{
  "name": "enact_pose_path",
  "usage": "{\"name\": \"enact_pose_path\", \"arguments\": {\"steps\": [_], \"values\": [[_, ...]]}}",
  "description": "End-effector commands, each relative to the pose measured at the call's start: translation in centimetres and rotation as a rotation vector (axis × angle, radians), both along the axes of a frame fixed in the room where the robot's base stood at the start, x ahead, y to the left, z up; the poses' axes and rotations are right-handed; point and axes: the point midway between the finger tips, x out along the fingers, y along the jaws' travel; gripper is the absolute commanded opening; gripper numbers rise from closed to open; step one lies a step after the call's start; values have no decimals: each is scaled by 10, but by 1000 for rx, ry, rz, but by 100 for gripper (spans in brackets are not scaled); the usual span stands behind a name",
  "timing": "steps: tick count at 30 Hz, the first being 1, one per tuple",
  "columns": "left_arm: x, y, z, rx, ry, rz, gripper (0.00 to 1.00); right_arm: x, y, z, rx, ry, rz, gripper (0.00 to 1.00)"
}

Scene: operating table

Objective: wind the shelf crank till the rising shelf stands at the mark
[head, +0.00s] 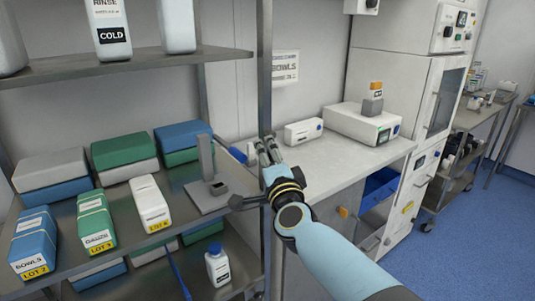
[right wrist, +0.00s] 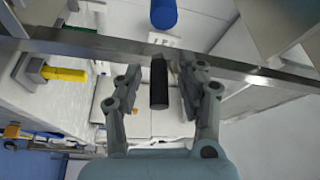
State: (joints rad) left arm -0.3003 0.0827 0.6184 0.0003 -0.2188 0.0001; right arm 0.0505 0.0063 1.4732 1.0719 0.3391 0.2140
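My right gripper (right wrist: 160,85) reaches to the shelf rack's front post, and its fingers also show in the head view (head: 268,150). Its fingers are open on either side of a black cylinder (right wrist: 159,82), which looks like the crank's grip. Gaps show beside the cylinder, so it does not look clamped. A blue cylinder (right wrist: 163,14) lies beyond the metal post. In the head view a blue round part (head: 238,155) shows just left of the post. The middle shelf (head: 240,240) carries boxes; I cannot tell which shelf rises, and I cannot make out the mark. My left gripper is not in view.
A grey stand (head: 207,195) and labelled boxes (head: 95,222) fill the middle shelf. White bottles (head: 112,28) stand on the upper shelf, another bottle (head: 217,265) stands below. A white counter (head: 340,155) with devices lies right of the post. Blue floor is open at far right.

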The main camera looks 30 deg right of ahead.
Motion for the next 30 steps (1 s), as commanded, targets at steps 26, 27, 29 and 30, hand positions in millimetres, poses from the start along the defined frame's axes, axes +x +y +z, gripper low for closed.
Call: {"name": "enact_pose_path", "arguments": {"steps": [26,27,29,30], "values": [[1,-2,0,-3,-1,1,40,-111,34,-13,1,-1,-1,40],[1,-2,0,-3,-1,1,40,-111,34,-13,1,-1,-1,40],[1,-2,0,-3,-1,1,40,-111,34,-13,1,0,0,40],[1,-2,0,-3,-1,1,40,-111,34,-13,-1,0,0,40]]}}
